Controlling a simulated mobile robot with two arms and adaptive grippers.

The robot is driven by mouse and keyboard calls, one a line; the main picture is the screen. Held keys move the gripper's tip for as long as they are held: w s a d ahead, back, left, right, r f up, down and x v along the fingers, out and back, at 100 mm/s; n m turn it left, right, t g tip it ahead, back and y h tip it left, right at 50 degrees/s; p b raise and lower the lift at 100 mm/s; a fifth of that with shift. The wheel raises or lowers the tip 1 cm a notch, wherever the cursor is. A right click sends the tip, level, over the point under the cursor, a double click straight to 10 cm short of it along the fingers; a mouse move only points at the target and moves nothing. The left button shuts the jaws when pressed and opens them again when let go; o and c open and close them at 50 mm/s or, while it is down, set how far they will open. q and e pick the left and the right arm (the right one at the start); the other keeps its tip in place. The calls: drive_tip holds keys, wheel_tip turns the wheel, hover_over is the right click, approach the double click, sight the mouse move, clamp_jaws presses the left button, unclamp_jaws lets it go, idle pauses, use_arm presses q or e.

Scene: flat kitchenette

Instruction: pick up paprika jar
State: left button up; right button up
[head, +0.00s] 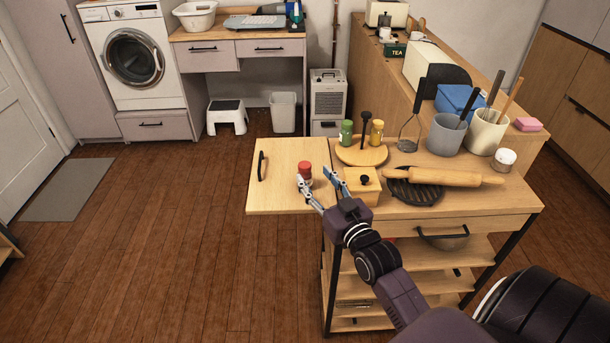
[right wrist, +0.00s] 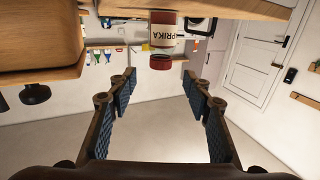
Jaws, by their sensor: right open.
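The paprika jar (head: 305,171) has a red lid and stands on the light wooden side leaf (head: 282,198) of the kitchen cart. In the right wrist view the jar (right wrist: 165,38) shows a pale label reading "PRIKA", partly cut off, and red ends. My right gripper (head: 318,180) is open and empty, with its fingers spread close to the jar on the near side in the head view. In the right wrist view the jar appears above and beyond the gap between the fingertips (right wrist: 160,82), not between the pads. My left gripper is not in view.
A wooden box (head: 361,188) with a dark knob stands close right of the gripper. Behind it, a round board (head: 361,157) holds a green-topped jar (head: 346,133), a yellow jar (head: 377,132) and a dark mill. A rolling pin (head: 445,177) lies on a black grill pan (head: 416,194).

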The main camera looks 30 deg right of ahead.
sight(307, 168)
drive_tip(key=w, duration=0.1)
drive_tip(key=w+p, duration=0.1)
drive_tip(key=w, duration=0.2)
drive_tip(key=shift+w+d, duration=0.15)
drive_tip(key=shift+d, duration=0.1)
drive_tip(key=shift+w+f, duration=0.1)
drive_tip(key=shift+w, duration=0.4)
drive_tip(key=shift+s, duration=0.1)
drive_tip(key=c, duration=1.2)
clamp_jaws()
